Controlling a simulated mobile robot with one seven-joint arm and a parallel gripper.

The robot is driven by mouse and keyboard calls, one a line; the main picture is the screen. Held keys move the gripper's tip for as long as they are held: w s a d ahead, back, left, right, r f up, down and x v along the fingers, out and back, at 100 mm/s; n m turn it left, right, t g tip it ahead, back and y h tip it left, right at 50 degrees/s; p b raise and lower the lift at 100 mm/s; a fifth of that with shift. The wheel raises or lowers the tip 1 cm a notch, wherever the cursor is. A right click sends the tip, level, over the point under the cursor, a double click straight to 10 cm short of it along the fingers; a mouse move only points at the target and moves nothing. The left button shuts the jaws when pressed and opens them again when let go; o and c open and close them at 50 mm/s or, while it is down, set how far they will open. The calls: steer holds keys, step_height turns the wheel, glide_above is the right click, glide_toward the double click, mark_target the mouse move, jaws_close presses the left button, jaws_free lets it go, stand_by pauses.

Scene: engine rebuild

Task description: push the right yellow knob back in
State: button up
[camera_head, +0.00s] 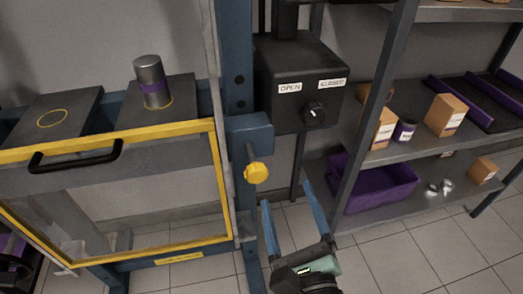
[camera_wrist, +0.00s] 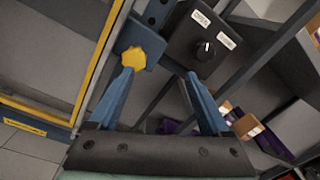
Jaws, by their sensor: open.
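The yellow knob (camera_head: 256,172) sits on a thin shaft at the blue bracket (camera_head: 249,133), right of the yellow-framed guard. A length of shaft shows between bracket and knob in the head view. My gripper (camera_head: 286,194) is open and empty, its blue fingers pointing up, just right of and below the knob in the head view. In the wrist view the knob (camera_wrist: 134,58) appears just beyond the left fingertip, left of the middle of my gripper (camera_wrist: 160,73). I cannot tell whether the fingertip touches it. No second yellow knob is in view.
The guard's yellow frame (camera_head: 110,140) has a black handle (camera_head: 75,160). A black control box (camera_head: 300,85) with a dial hangs above right of the knob. A shelf with a purple bin (camera_head: 375,187) and cardboard boxes stands right. Tiled floor (camera_head: 390,250) below is clear.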

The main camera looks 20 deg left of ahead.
mark_target(258, 178)
steer(key=s+a+f+m+p, duration=0.1)
steer(key=s+f+m, duration=0.25)
steer(key=m, duration=0.35)
steer(key=shift+g+y, duration=0.3)
steer(key=x, duration=1.2)
steer(key=shift+a+r+b, duration=0.15)
steer(key=shift+r+b, duration=0.1)
steer(key=shift+b, duration=0.05)
jaws_close()
